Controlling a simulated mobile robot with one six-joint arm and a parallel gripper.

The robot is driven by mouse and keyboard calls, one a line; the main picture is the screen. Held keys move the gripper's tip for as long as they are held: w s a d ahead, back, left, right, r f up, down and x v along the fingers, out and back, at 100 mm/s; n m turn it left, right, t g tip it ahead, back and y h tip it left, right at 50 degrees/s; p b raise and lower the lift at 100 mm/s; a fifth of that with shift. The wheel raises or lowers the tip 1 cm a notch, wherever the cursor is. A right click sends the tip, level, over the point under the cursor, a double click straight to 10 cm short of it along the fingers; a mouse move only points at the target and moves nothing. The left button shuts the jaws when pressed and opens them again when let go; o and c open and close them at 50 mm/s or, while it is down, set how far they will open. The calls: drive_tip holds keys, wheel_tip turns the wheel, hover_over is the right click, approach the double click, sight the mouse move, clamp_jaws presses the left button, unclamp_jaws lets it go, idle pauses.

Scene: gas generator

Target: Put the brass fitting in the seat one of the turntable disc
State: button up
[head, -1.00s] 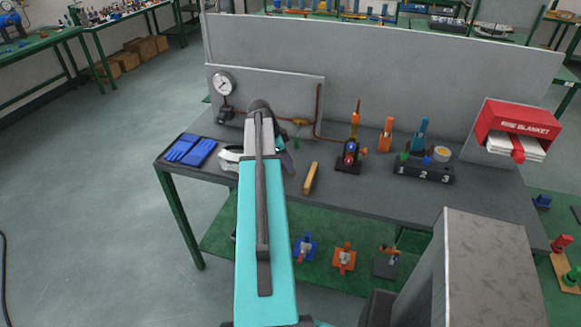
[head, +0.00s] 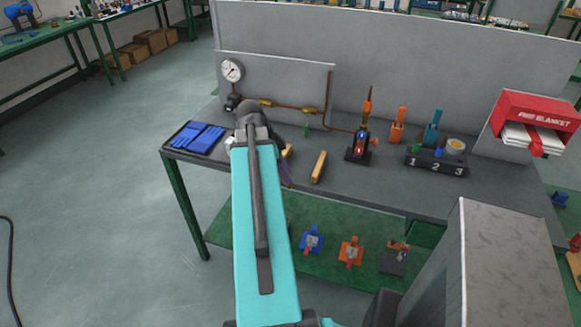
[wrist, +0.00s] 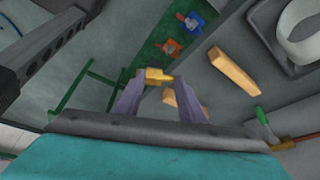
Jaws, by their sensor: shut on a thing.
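A small yellow brass fitting (wrist: 157,75) is pinched between the tips of my gripper (wrist: 155,84) in the wrist view. The two grey-purple fingers are shut on it, and it is held in the air. In the head view my arm hides most of the gripper and the fitting; a finger (head: 285,172) shows past the arm. I cannot pick out the turntable disc or its seat one for sure. A white ring-shaped thing on a dark square base (wrist: 291,62) lies at the top right of the wrist view; I cannot tell whether it belongs to the turntable.
A wooden block (head: 319,166) lies on the grey bench beside my arm. Blue gloves (head: 198,137) lie at the left end. A copper pipe with a gauge (head: 232,69) runs along the back panel. A numbered block (head: 436,162) and a torch-like stand (head: 358,150) are to the right.

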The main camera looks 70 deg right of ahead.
drive_tip(key=shift+s+a+r, duration=0.1)
drive_tip(key=shift+a, duration=1.1)
